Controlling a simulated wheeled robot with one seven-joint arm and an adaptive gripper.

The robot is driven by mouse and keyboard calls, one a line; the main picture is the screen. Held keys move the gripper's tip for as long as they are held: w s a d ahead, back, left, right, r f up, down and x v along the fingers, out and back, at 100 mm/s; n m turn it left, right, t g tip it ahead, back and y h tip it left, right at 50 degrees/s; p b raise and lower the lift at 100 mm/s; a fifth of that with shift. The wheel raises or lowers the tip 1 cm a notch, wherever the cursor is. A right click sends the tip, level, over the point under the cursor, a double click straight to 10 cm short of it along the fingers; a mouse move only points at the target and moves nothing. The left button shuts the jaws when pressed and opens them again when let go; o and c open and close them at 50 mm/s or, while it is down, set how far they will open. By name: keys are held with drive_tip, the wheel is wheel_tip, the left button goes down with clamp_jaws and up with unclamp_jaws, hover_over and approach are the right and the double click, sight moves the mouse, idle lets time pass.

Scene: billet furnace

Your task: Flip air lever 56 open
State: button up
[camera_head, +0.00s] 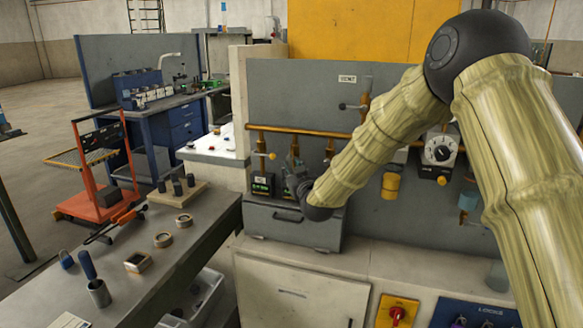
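A brass pipe (315,131) runs along the grey furnace panel, with short drop valves on it. One drop valve with a yellow knob (271,156) is left of my gripper, and another valve (330,150) is to its right. My gripper (293,161) is small and dark in this view, in front of the panel just below the pipe. I cannot tell whether its fingers are open or touch a valve. A dark-knobbed handle (343,106) sits higher on the panel under a small label. No number 56 is readable, so I cannot tell which lever is air lever 56.
A grey drawer box (290,230) stands under my gripper on the ledge. A dial box (439,152) and a yellow cup-shaped part (391,185) are to the right. A workbench (190,245) with rings and tools is at the left. My arm hides part of the panel.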

drive_tip(key=shift+w+a, duration=0.15)
drive_tip(key=shift+w, duration=0.4)
clamp_jaws()
drive_tip(key=shift+s+f, duration=0.1)
